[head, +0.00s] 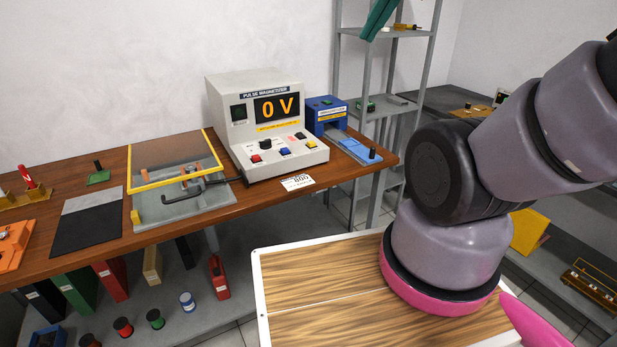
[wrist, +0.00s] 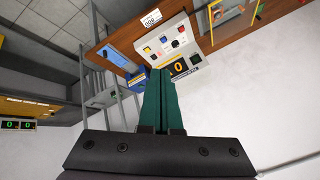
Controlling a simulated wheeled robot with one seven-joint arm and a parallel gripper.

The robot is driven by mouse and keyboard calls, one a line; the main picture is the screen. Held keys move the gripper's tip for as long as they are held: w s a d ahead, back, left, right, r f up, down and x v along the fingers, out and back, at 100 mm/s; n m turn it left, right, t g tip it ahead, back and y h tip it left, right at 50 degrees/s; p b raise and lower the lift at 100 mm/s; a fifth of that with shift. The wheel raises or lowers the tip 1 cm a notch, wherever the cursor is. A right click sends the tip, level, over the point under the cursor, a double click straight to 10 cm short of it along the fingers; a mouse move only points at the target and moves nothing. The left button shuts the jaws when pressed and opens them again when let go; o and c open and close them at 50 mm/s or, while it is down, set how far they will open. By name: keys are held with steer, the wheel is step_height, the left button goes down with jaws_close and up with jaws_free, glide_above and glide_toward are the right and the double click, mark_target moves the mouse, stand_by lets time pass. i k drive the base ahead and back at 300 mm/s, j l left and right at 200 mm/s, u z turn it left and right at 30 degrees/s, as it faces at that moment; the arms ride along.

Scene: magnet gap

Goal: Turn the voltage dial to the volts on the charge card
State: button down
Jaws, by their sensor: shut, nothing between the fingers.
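The pulse magnetizer (head: 222,125) is a pale box on the wooden bench, and its orange display (head: 277,107) reads 0 V. A black knob (head: 266,144), which looks like the voltage dial, sits on its sloped front panel among coloured buttons. Its pointer setting is too small to read. The charge card (head: 297,182) lies on the bench in front; its number looks like 800. The card also shows in the wrist view (wrist: 150,18). My gripper (wrist: 161,70) has green fingers pressed together and empty. Its fingers (head: 367,37) are high up, right of the magnetizer and apart from it.
A blue device (head: 327,112) stands right of the magnetizer, with a metal shelf rack (head: 338,75) behind. A yellow-edged clear cover (head: 172,150) over a fixture is to its left. A wood-topped table (head: 310,280) is in front. The air above the panel looks clear.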

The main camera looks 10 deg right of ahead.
mark_target(265, 144)
steer(key=i+j+u, duration=0.15)
steer(key=i+j, duration=0.65)
steer(key=j, duration=0.1)
